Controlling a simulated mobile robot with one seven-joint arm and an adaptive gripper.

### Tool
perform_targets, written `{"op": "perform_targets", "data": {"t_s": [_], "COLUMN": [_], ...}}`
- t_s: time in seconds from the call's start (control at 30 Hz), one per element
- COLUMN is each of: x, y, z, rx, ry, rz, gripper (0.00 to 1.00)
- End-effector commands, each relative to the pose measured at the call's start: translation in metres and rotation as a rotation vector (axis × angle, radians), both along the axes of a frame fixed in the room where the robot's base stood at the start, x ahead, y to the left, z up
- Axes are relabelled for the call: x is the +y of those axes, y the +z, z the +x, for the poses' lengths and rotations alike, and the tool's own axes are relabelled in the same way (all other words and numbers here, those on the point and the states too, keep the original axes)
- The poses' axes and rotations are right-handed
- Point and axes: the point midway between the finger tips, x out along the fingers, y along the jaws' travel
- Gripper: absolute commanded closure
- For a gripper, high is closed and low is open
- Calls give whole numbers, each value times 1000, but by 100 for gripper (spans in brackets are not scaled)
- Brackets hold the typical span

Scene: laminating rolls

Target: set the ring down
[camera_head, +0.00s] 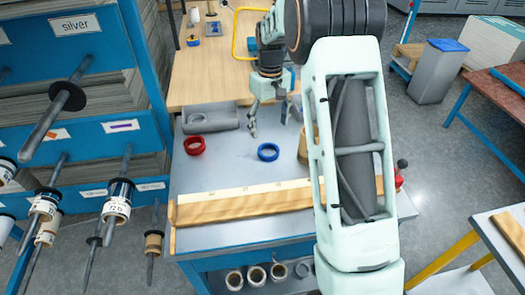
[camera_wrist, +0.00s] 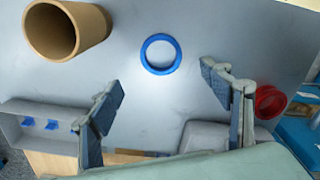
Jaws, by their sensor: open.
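A blue ring (camera_head: 268,158) lies flat on the grey worktop (camera_head: 230,170), and it also shows in the wrist view (camera_wrist: 160,71) at the upper middle. A red ring (camera_head: 195,151) lies on the worktop to its left, and it shows at the right edge of the wrist view (camera_wrist: 262,101). My gripper (camera_head: 268,115) is open and empty just behind the blue ring in the head view. In the wrist view, my open fingers (camera_wrist: 160,82) stand wide apart, with the blue ring ahead between them and apart from both.
A cardboard tube (camera_wrist: 82,30) stands close to the blue ring, partly hidden by my arm in the head view. A grey tray (camera_head: 209,121) lies behind the red ring. A wooden strip (camera_head: 245,205) runs along the front. Rods with rolls (camera_head: 118,198) jut from the left rack.

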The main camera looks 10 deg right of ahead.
Motion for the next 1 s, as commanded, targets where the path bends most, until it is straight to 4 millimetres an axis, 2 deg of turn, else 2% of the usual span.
{"op": "perform_targets", "data": {"t_s": [0.13,0.43,0.7,1.0], "x": [1,1,2,2], "y": [-26,-53,-90,-95], "z": [-1,-1,-3,-3], "rx": [2,-1,-3,-5], "ry": [0,-1,-1,-1], "rz": [0,1,1,1], "gripper": [28,28,28,28]}}
